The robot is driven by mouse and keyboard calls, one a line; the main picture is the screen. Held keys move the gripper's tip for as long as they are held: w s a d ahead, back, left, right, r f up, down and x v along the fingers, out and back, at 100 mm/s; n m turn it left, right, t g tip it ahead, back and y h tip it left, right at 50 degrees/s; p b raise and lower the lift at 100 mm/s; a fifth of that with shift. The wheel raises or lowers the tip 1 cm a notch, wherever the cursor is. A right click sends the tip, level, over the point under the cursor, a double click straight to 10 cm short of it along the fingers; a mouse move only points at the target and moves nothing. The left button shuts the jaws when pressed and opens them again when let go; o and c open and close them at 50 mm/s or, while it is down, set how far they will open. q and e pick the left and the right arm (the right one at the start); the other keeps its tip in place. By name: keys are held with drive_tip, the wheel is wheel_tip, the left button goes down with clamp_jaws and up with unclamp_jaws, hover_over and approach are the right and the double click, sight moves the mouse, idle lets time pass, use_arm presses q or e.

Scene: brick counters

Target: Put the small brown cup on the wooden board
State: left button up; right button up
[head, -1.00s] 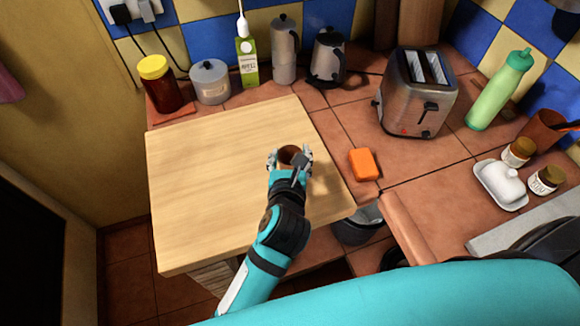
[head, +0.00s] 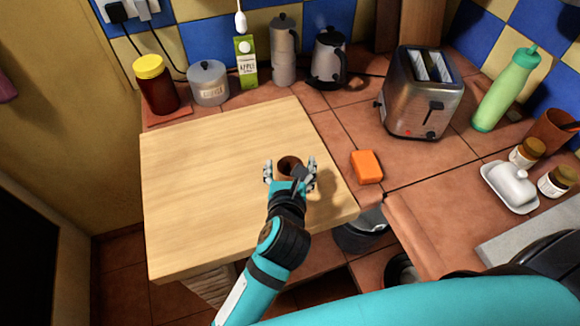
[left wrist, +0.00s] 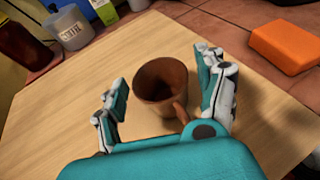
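The small brown cup (head: 289,164) stands upright on the wooden board (head: 205,190), right of the board's middle. In the left wrist view the cup (left wrist: 160,84) shows its open rim, with its handle pointing toward my palm. My left gripper (head: 290,172) is open around the cup, one finger on each side. In the left wrist view a gap shows between each finger and the cup. Part of the cup's lower side is hidden by the gripper in the head view. My right gripper is not in view.
An orange block (head: 366,166) lies on the tiles right of the board. A jar (head: 157,88), a canister (head: 208,83), a carton (head: 245,65) and a kettle (head: 328,60) stand behind. A toaster (head: 418,105) stands back right. The board's left side is clear.

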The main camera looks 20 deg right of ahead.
use_arm(q)
drive_tip(key=shift+s+r+p, duration=0.15)
drive_tip(key=shift+r+p, duration=0.15)
drive_tip(key=p+v, duration=0.5)
drive_tip(key=v, duration=0.5)
drive_tip(key=shift+s+a+r, duration=0.1)
drive_tip(key=shift+s+a, duration=0.05)
drive_tip(key=shift+s, duration=0.15)
drive_tip(key=shift+s+a+r, duration=0.15)
drive_tip(key=shift+s, duration=0.3)
